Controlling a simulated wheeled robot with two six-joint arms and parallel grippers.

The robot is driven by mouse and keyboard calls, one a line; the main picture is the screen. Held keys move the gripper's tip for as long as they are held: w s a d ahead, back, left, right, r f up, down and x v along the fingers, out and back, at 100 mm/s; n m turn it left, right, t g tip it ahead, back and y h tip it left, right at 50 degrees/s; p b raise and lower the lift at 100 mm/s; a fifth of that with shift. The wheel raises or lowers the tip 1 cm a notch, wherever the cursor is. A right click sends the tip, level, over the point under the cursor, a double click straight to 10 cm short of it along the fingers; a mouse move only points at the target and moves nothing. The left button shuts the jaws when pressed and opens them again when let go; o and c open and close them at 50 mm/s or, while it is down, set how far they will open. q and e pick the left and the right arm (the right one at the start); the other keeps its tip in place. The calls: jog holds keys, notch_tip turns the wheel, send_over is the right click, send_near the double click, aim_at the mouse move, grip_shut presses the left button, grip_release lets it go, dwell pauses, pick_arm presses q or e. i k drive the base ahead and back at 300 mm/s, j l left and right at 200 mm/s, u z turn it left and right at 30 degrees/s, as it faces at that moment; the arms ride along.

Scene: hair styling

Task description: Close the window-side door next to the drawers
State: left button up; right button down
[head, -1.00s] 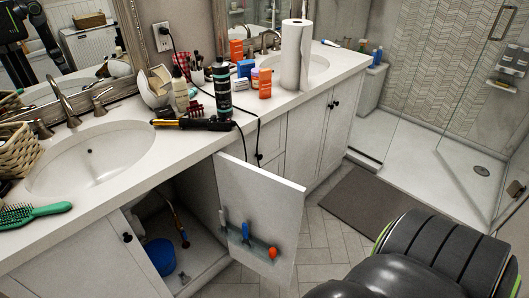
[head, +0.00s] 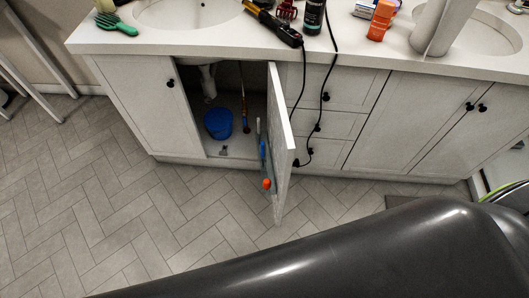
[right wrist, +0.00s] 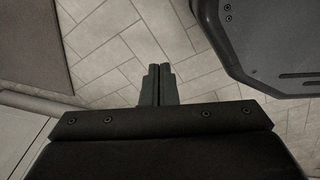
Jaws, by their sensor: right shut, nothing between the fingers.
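The white cabinet door (head: 280,140) next to the drawers stands open in the head view, swung out from the sink cabinet and seen nearly edge-on. Its inner face carries a holder with blue and orange items (head: 265,170). The cabinet behind it is open, with a blue bucket (head: 218,123) inside. The other door (head: 140,100), on the left, is shut. My right gripper (right wrist: 158,85) shows in the right wrist view, shut and empty above the tiled floor, apart from the door. My left gripper is not in view.
Drawers (head: 335,125) stand right of the open door, with a black cord (head: 325,90) hanging over them. A styling iron (head: 272,22) and bottles sit on the counter. Tiled floor (head: 120,220) in front is clear. A dark mat (right wrist: 30,45) lies at the wrist view's upper left.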

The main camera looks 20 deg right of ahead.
aim_at(272, 160)
jog(key=l+u, duration=0.15)
jog(key=l, duration=0.65)
jog(key=k+l+u, duration=0.15)
jog(key=l, duration=0.6)
jog(key=i, duration=0.05)
